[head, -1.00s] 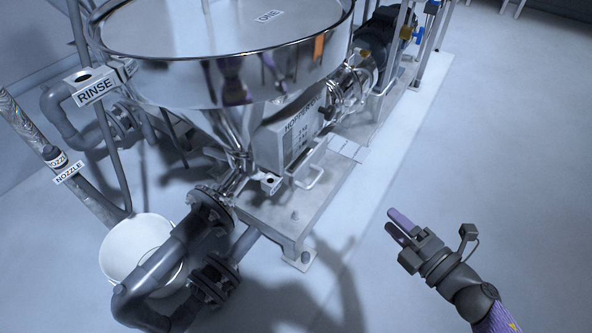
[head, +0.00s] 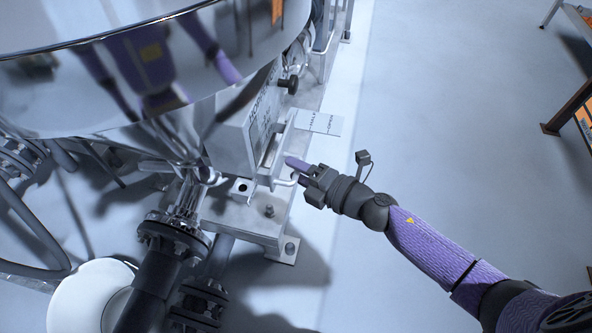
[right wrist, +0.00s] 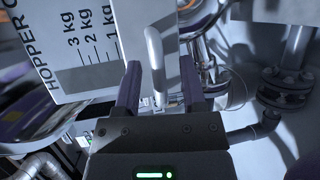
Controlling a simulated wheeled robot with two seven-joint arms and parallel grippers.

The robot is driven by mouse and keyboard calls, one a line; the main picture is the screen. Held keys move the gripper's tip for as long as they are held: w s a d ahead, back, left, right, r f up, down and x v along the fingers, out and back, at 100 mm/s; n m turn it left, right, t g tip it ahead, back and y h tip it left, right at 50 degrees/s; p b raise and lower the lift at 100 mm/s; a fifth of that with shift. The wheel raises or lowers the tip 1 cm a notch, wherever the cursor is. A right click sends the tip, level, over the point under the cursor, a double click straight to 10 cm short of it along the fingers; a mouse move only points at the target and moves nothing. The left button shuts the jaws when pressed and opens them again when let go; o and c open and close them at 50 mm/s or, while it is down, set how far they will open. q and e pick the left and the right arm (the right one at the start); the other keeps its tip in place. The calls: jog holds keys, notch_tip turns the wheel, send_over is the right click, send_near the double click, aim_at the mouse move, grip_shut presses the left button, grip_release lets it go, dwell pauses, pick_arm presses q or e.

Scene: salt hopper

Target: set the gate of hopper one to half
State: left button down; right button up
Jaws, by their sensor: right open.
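The steel hopper (head: 110,95) fills the upper left of the head view. Below it is a grey box (head: 230,145) lettered HOPPER; in the right wrist view this box (right wrist: 70,45) shows a 1, 2 and 3 kg scale. A bent metal handle (head: 284,140) stands out from the box's right side. A small plate (head: 320,123) beside it carries marks that seem to read HALF and OPEN. My right gripper (head: 294,172) is open at the handle's near end. In the right wrist view the handle (right wrist: 155,60) stands between the open fingers (right wrist: 160,75). My left gripper is out of view.
A black flanged pipe (head: 165,255) and a white bucket (head: 88,300) are at lower left. A black knob (head: 288,84) sits behind the handle. The floor (head: 430,130) to the right is clear up to an orange-and-brown rack (head: 572,105).

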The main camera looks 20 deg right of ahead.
jog(key=shift+w+a, duration=0.1)
grip_shut()
dwell(1.0)
dwell(0.4)
